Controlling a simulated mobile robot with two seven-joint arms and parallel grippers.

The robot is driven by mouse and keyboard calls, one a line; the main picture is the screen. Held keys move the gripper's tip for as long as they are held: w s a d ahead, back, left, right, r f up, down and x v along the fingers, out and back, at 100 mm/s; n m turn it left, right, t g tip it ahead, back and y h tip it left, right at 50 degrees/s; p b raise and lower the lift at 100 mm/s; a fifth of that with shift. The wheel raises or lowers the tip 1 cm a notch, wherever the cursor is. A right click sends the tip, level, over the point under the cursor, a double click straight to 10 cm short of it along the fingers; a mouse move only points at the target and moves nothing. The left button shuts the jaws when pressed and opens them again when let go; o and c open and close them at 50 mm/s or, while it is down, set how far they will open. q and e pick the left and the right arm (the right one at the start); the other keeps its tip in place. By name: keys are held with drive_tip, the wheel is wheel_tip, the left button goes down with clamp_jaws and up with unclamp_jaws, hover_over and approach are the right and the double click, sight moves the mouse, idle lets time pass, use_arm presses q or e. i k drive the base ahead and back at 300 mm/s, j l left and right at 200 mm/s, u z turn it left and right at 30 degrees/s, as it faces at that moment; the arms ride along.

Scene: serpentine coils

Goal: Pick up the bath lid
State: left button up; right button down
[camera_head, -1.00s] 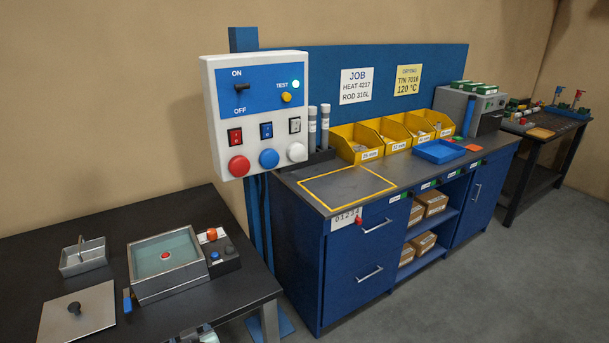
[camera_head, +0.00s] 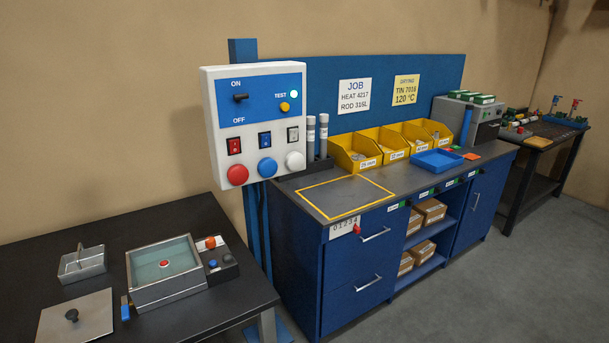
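The bath lid (camera_head: 90,319) is a flat grey metal plate with a dark knob in its middle. It lies on the dark table (camera_head: 190,218) at the lower left, its near edge cut off by the picture's bottom. The bath (camera_head: 170,292) is an open metal tank of clear liquid with a red round thing in it, standing behind and to the right of the lid. Neither of my grippers shows in the head view.
A metal basket (camera_head: 83,265) with an upright handle stands behind the lid. A small control box (camera_head: 220,265) adjoins the bath, and a blue-handled item (camera_head: 126,307) lies between lid and bath. A white switch panel (camera_head: 258,125) rises behind the table, left of a blue workbench (camera_head: 345,265).

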sight(89, 317)
drive_tip(key=j+u, duration=0.1)
drive_tip(key=u, duration=1.65)
